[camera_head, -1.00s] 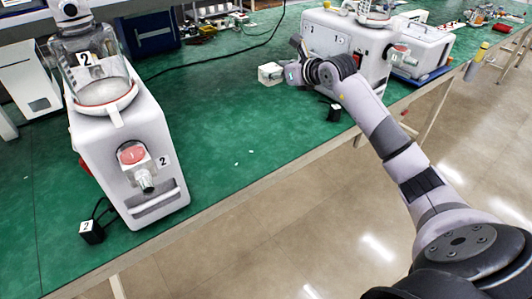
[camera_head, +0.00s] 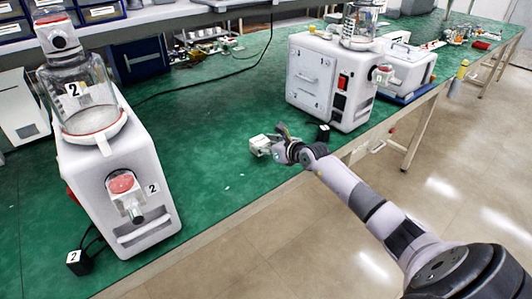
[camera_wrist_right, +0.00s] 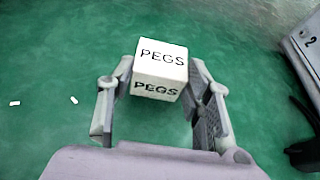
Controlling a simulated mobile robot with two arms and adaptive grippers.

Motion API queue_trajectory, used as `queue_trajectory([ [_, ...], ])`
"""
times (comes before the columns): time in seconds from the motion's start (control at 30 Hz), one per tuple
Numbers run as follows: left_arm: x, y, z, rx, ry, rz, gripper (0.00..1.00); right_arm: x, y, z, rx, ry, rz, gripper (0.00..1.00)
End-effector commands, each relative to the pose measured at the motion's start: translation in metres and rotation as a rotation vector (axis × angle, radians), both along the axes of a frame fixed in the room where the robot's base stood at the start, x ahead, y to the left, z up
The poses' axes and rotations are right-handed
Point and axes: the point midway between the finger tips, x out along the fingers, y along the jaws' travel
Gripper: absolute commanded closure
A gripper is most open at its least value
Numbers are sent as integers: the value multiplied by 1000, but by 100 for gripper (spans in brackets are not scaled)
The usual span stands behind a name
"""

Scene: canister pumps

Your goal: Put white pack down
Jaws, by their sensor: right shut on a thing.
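The white pack (camera_head: 260,145) is a small box over the green table. In the right wrist view the pack (camera_wrist_right: 161,66) shows the word PEGS on two faces. My right gripper (camera_head: 273,146) is shut on it; in the right wrist view the fingers of this gripper (camera_wrist_right: 160,95) stand at its left and right sides. The pack looks close to the table top, but I cannot tell whether it touches. My left gripper is not in view.
A white machine marked 2 (camera_head: 140,195) stands at left, another white machine (camera_head: 325,82) behind right. A small black box (camera_head: 323,133) lies near the right machine. Two small white pieces, one of them here (camera_wrist_right: 74,100), lie on the green table (camera_head: 215,120). Its middle is mostly clear.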

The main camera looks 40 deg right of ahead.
Motion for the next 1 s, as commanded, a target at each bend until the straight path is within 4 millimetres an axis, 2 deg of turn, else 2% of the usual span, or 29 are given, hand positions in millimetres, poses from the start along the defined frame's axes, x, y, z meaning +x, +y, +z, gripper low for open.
queue_trajectory([
  [0.1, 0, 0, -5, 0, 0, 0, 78, 0, 0, -22, 1, 3, 0, 83],
  [0.2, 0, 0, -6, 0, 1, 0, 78, 0, 0, -31, 0, 1, -1, 83],
  [0.57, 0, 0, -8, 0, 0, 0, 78, 0, 0, -34, 0, 0, 0, 83],
  [0.6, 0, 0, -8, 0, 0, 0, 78, 0, 0, -35, 0, 1, 0, 53],
  [0.9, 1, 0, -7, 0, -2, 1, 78, 0, 0, -34, 0, 1, 0, 34],
  [1.0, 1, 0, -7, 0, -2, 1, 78, 0, 0, -34, 0, 1, 0, 34],
])
